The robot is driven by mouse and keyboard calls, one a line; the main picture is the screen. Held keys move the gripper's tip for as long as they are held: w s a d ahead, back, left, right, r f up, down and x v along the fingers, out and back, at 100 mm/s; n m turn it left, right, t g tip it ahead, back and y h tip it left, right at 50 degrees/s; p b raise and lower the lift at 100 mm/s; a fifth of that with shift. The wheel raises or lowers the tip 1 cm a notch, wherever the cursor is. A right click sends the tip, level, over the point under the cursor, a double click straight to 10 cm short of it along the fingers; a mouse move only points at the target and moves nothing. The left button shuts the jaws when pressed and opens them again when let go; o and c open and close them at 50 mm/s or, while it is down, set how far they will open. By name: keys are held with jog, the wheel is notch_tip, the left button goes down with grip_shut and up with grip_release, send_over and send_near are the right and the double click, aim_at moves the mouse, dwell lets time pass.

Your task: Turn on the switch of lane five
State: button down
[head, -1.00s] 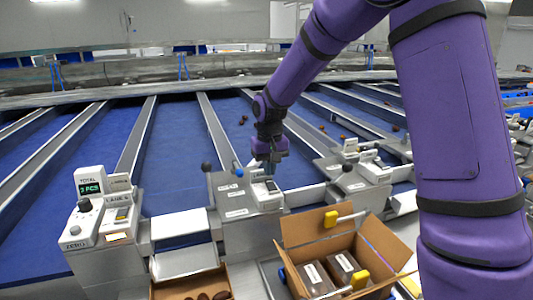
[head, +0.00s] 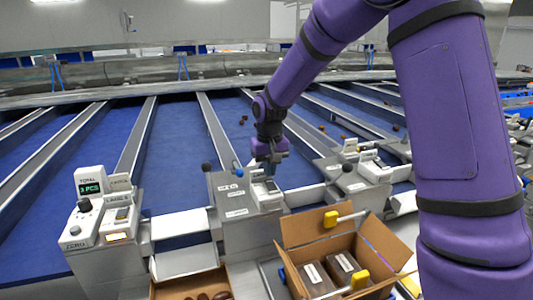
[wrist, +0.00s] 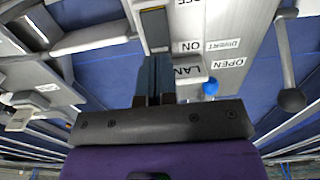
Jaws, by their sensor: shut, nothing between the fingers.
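My gripper (head: 268,170) is shut and empty, pointing down at the white switch box (head: 267,196) on the middle lane's grey end housing. In the wrist view the closed fingers (wrist: 154,82) cover part of the box's "LAN…" label (wrist: 188,70), so the lane number is hidden. Just beyond the fingertips is the switch (wrist: 154,28), in a pale plate beside the "ON" marking (wrist: 190,46). Its position, and whether the fingertips touch it, I cannot tell. Another switch box (head: 118,222), marked "LANE" with a digit too small to read surely, stands at the left.
A blue-knobbed lever (wrist: 210,88) and a black-knobbed lever (wrist: 291,98) stand beside the box. An open carton (head: 290,232) with dark packs is in front of the housing. A total counter (head: 90,183) stands left. Blue belts (head: 180,150) run behind.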

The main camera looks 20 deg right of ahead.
aim_at(269, 181)
jog(key=shift+f, duration=1.15)
dwell(0.6)
jog(key=shift+r, duration=3.5)
